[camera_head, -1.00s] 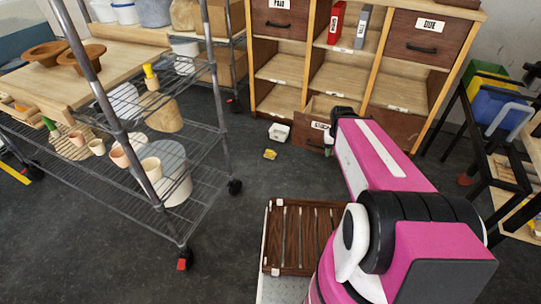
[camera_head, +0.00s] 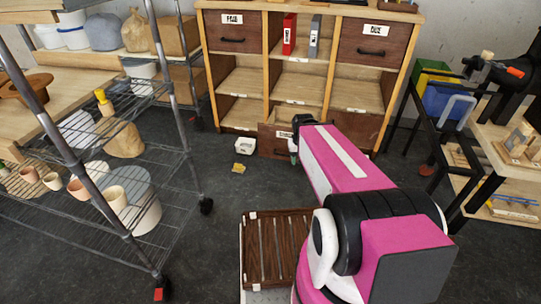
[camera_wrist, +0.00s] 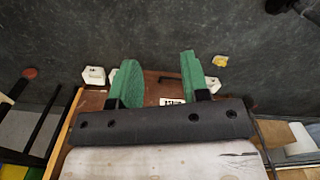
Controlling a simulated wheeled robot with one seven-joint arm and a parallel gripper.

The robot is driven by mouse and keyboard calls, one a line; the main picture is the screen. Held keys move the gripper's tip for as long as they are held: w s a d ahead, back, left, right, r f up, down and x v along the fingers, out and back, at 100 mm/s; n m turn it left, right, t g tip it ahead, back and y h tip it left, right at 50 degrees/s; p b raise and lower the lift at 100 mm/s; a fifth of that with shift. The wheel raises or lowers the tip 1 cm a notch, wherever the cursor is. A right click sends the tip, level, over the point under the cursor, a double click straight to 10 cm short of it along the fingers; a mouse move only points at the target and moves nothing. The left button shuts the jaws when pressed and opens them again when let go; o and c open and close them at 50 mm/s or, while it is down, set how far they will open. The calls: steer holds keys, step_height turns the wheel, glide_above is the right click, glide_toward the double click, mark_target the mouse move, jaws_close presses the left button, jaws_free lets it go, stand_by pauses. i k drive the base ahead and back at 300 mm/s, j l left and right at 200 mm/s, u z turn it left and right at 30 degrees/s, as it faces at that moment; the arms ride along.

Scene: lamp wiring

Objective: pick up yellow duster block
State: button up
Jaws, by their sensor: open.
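The yellow duster block (camera_head: 242,168) lies on the dark floor in front of the wooden cabinet, just below a small white box. In the wrist view the yellow block (camera_wrist: 220,62) is at the upper right, outside and beyond the right finger. My gripper (camera_wrist: 160,78) has two green fingers spread wide with nothing between them. In the head view my gripper (camera_head: 294,150) is mostly hidden by my arm, to the right of the block and apart from it.
The cabinet (camera_head: 260,95) has an open low drawer (camera_head: 276,140) beside my gripper. The white box (camera_head: 244,145) stands close to the block. A wire shelf rack (camera_head: 150,235) with pots is left. A black-framed bench (camera_head: 455,180) is right.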

mark_target(238, 168)
steer(key=i+l+u, duration=0.1)
steer(key=i+l, duration=0.9)
